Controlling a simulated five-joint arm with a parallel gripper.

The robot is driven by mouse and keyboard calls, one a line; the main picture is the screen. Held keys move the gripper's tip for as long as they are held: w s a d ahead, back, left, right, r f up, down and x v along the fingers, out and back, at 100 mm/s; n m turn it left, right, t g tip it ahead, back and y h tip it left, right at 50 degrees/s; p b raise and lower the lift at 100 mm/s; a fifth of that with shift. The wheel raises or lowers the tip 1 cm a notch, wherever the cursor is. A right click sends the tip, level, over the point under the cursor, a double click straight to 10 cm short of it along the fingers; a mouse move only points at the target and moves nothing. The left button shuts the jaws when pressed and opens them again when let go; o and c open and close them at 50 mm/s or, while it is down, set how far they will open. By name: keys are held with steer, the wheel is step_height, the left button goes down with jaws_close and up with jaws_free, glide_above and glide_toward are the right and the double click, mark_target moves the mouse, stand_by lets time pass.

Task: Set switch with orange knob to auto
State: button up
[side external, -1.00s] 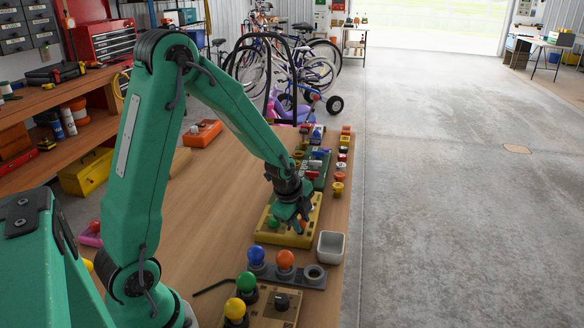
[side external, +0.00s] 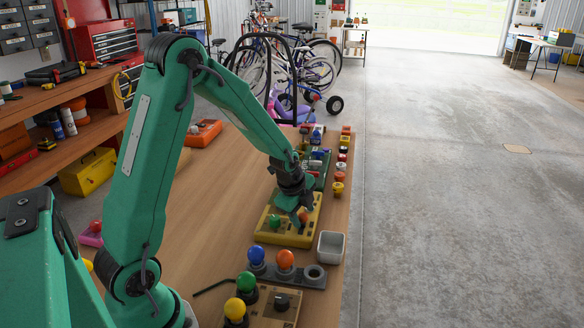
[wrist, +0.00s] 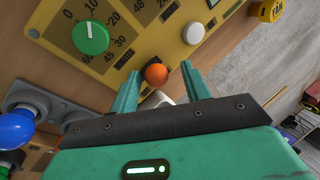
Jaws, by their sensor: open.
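The yellow switch panel (side external: 272,230) lies on the table below my gripper (side external: 297,218). The wrist view shows its face (wrist: 133,22) with a green dial (wrist: 90,37), a white knob (wrist: 193,33) and the orange knob (wrist: 156,74). In the wrist view my gripper (wrist: 160,82) is open, with one finger on each side of the orange knob. I cannot tell whether either finger touches it. The switch's label is not readable, so its setting cannot be told. In the side view my gripper hides the orange knob.
A white bin (side external: 330,247) stands right of the panel. A grey holder (side external: 288,275) with a blue ball (side external: 256,255) and an orange ball (side external: 285,259) is in front. Green-based parts (side external: 318,165) stand behind. The table's left middle is mostly bare.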

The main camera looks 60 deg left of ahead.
steer(key=shift+r, duration=0.15)
steer(key=v, duration=0.7)
steer(key=shift+s+r, duration=0.15)
steer(key=shift+r, duration=0.1)
steer(key=shift+d+r, duration=0.1)
stand_by(0.4)
steer(key=s+d+r+n, duration=0.3)
steer(key=s+r+n, duration=0.1)
steer(key=s, duration=0.2)
steer(key=s+d+r+n+t, duration=0.1)
steer(key=s+d+r+n, duration=0.3)
steer(key=s+n, duration=0.1)
steer(key=s+d+r+n+h, duration=0.1)
steer(key=s+d+r+n, duration=0.3)
steer(key=s, duration=0.3)
steer(key=shift+s+n+t, duration=0.2)
steer(key=shift+n+t, duration=0.2)
steer(key=shift+n, duration=0.3)
steer(key=shift+r, duration=0.1)
